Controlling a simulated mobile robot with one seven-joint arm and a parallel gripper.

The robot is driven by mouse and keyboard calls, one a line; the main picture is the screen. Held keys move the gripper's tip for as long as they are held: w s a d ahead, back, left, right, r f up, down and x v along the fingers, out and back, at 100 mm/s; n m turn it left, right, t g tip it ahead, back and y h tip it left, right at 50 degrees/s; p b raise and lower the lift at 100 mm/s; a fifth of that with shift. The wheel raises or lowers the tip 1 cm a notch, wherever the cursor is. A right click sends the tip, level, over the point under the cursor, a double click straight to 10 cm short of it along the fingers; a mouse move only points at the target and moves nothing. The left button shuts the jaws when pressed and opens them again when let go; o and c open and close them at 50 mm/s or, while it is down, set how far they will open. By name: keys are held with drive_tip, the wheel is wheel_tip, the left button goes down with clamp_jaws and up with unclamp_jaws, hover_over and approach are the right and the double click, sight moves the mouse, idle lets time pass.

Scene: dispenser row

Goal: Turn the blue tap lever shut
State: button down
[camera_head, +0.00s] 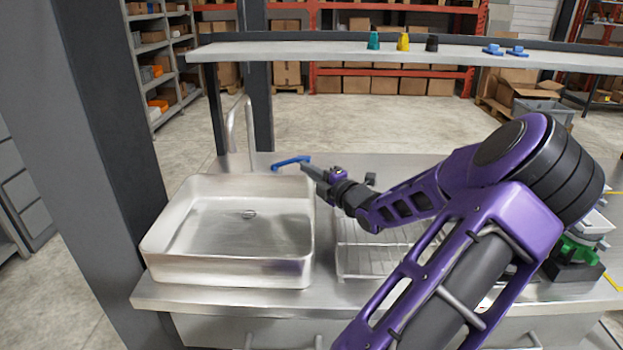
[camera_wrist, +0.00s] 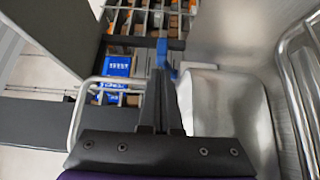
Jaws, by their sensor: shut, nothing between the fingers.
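The blue tap lever (camera_head: 291,161) sticks out to the right from the base of the silver tap (camera_head: 238,130), behind the sink basin (camera_head: 228,272). It also shows in the wrist view as a blue piece (camera_wrist: 163,52) just past the fingertips. My gripper (camera_head: 308,169) is shut and empty, close to the lever's right end. In the wrist view the two dark fingers (camera_wrist: 161,75) are together and partly overlap the lever. I cannot tell whether they touch it.
A wire rack (camera_head: 375,258) lies right of the basin, under my arm. A shelf (camera_head: 400,52) with small coloured items spans above the back of the counter. A dark post (camera_head: 110,130) stands at the left. A green and black device (camera_head: 578,250) sits at the right.

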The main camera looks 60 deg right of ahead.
drive_tip(key=shift+w+d, duration=0.15)
drive_tip(key=shift+d, duration=0.25)
drive_tip(key=shift+f, duration=0.1)
